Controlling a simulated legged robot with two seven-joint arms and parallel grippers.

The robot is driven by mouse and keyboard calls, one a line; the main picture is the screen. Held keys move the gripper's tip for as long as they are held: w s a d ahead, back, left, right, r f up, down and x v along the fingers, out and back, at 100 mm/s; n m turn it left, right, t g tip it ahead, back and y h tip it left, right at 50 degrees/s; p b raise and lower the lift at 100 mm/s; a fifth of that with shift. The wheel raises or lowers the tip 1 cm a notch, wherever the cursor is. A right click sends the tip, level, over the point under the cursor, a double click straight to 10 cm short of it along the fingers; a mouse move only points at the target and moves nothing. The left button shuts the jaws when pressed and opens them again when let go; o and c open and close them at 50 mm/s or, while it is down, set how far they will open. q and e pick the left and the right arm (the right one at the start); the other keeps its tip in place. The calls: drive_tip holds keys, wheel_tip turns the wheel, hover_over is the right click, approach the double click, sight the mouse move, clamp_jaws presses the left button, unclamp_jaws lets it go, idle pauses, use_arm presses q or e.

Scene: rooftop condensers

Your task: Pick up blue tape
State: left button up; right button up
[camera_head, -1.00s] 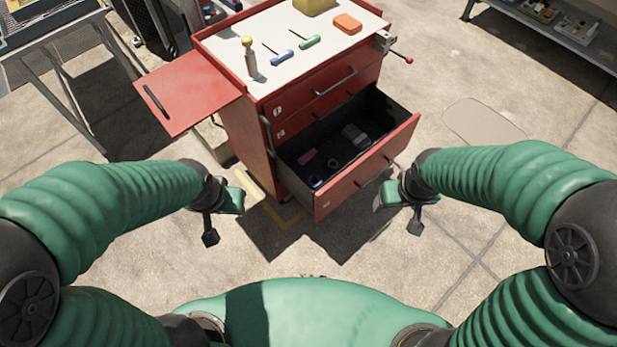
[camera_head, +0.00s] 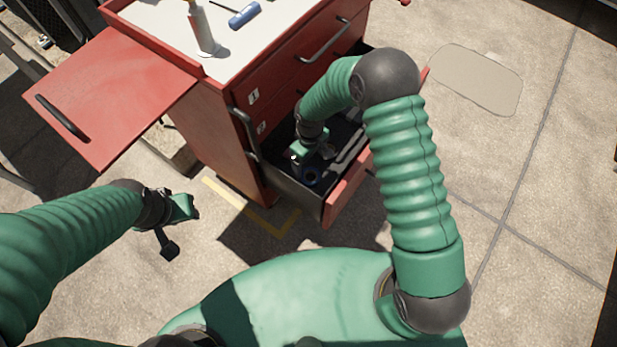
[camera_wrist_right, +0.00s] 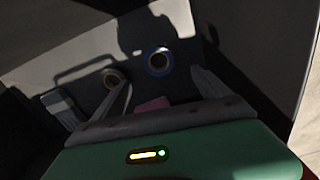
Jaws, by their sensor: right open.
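The blue tape (camera_head: 312,177) is a blue ring lying in the open lower drawer (camera_head: 348,192) of the red tool cabinet. In the right wrist view the blue tape (camera_wrist_right: 148,69) lies on the drawer floor, just beyond the fingertips. My right gripper (camera_head: 306,159) is reaching down into the drawer, close beside the tape. In the right wrist view its fingers (camera_wrist_right: 164,90) are spread and hold nothing. My left gripper (camera_head: 178,228) hangs outside, left of the drawer; its jaws are not clear.
A second, paler roll (camera_wrist_right: 111,78) and a pink block (camera_wrist_right: 153,104) lie in the shaded drawer. The drawer walls surround my right gripper. The red side shelf (camera_head: 110,90) sticks out to the left. A bottle (camera_head: 202,32) stands on the cabinet top.

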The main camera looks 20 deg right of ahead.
drive_tip(key=b, duration=0.1)
hover_over(310, 175)
drive_tip(key=f, duration=0.4)
drive_tip(key=shift+s+a+f, duration=0.1)
drive_tip(key=shift+a+f, duration=0.1)
drive_tip(key=shift+f, duration=0.4)
drive_tip(key=f+b, duration=0.2)
drive_tip(key=f, duration=0.1)
drive_tip(key=f+b, duration=0.1)
drive_tip(key=f, duration=0.1)
drive_tip(key=shift+d+f, duration=0.25)
drive_tip(key=shift+r, duration=0.15)
use_arm(q)
drive_tip(key=x, duration=0.3)
drive_tip(key=s+x, duration=0.1)
drive_tip(key=x, duration=0.1)
drive_tip(key=shift+a+f, duration=0.15)
use_arm(e)
drive_tip(key=c, duration=1.5)
